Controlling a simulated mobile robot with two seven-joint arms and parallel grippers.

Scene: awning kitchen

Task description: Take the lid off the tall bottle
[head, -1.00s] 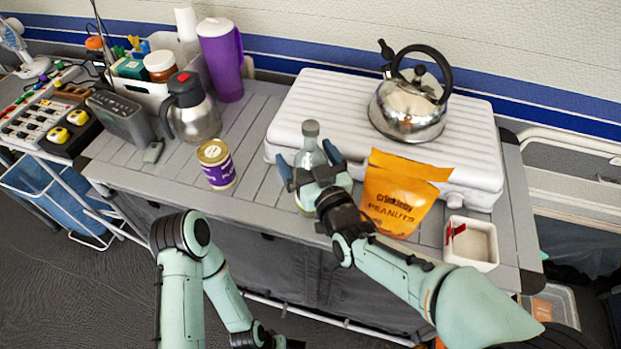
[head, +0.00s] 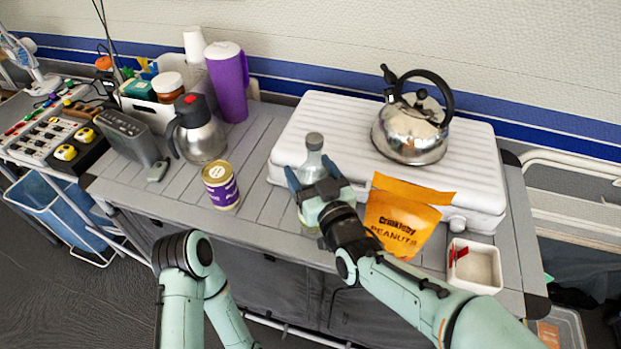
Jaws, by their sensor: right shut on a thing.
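The tall bottle (head: 314,169) is clear with a grey lid (head: 314,141) on top. It stands upright on the slatted counter in front of the white case. My right gripper (head: 316,181) is shut around the bottle's body, below the lid, and hides part of its lower half. The lid sits above the fingers, apart from them. My left arm (head: 185,255) hangs low at the front of the counter, and its gripper is outside the picture.
An orange peanut bag (head: 402,222) and a small white box (head: 473,266) stand right of the bottle. A purple-labelled can (head: 221,186) and a steel jug (head: 199,130) are left. A kettle (head: 410,130) sits on the white case (head: 330,115). Counter between can and bottle is clear.

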